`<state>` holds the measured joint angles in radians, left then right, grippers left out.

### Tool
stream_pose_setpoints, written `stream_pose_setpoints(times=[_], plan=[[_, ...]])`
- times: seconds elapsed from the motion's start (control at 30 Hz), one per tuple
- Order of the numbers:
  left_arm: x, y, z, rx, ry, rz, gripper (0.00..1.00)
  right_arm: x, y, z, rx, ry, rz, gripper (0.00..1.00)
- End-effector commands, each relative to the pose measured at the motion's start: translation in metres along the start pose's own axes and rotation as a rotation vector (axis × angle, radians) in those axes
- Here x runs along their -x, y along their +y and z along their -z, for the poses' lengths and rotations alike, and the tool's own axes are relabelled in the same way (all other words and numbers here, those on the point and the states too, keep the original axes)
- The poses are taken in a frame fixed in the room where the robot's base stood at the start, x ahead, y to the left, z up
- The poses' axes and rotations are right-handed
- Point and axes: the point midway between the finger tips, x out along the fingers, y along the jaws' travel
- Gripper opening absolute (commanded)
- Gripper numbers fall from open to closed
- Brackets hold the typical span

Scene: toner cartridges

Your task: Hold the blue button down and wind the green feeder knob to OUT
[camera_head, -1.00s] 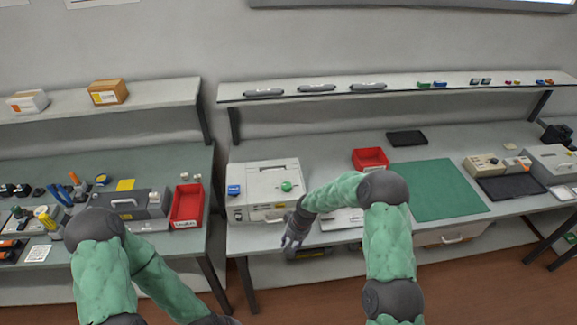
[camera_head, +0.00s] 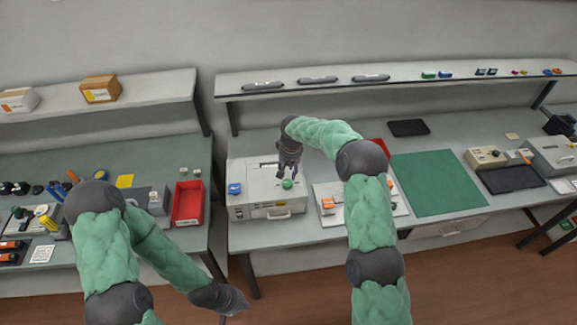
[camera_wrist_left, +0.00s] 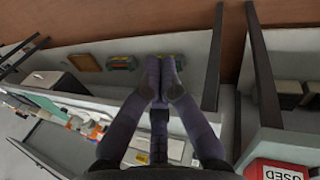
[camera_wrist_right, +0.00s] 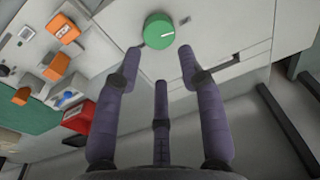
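The white machine (camera_head: 262,202) stands on the right bench near its left end. The blue button (camera_head: 234,188) is on its top at the left. The green feeder knob (camera_head: 287,184) is on its top at the right; it fills the upper middle of the right wrist view (camera_wrist_right: 158,31) with a pale line mark. My right gripper (camera_head: 288,170) is just above the knob, fingers spread and apart from it. My left gripper (camera_head: 236,306) is low in front of the benches, away from the button. Its fingertips look close together in the left wrist view (camera_wrist_left: 162,66), with nothing between them.
A white tray with orange parts (camera_head: 328,206) sits right of the machine. A red bin (camera_head: 188,204) is on the left bench. A green mat (camera_head: 437,183) lies further right. There is a gap between the two benches.

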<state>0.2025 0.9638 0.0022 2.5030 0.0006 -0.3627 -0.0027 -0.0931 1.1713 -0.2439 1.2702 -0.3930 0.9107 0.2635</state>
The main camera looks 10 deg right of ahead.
Motion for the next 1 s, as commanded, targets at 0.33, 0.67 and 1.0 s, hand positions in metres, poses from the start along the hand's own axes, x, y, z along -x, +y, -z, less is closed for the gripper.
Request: stream_pose_setpoints(times=[0.33,0.67,1.0], plan=[[-0.009,-0.003,0.0,0.0,-0.001,0.0,0.0,-0.029,0.0,0.0,0.0,0.0,0.0,0.4],[-0.009,-0.003,0.001,-0.004,0.0,0.0,0.0,-0.028,0.0,0.0,0.0,0.001,0.001,0.4],[-0.012,0.022,0.092,-0.391,0.035,-0.009,0.0,-0.028,0.0,0.0,0.0,0.0,0.001,0.4]])
